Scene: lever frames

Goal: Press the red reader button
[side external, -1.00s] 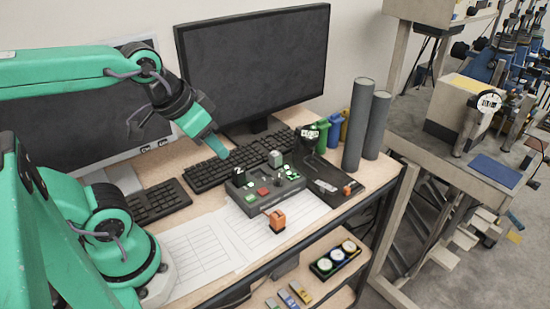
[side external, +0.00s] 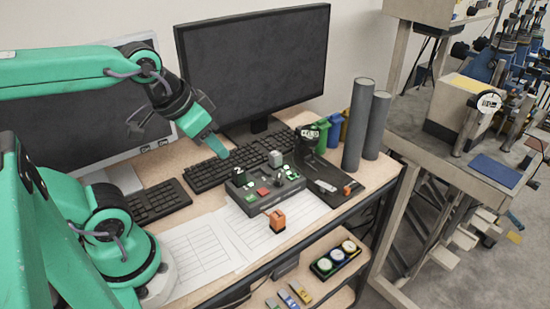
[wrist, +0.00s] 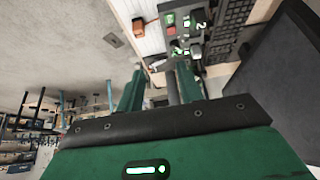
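A dark control box (side external: 270,205) sits on the desk with a red button (side external: 263,191) on its top face, beside a green button (side external: 250,197). In the wrist view the red button (wrist: 171,30) shows near the top, beyond the fingertips. My gripper (side external: 222,152) hangs in the air above the keyboard, up and to the left of the box in the side view, and touches nothing. In the wrist view my gripper (wrist: 160,70) has its two green fingers apart, with no object held between them.
An orange block (side external: 277,220) stands in front of the box on paper sheets. A keyboard (side external: 207,170) and a monitor (side external: 255,65) are behind. A dark tray (side external: 330,172), bottles and grey cylinders (side external: 358,125) stand to the right. The desk's front edge is close to the box.

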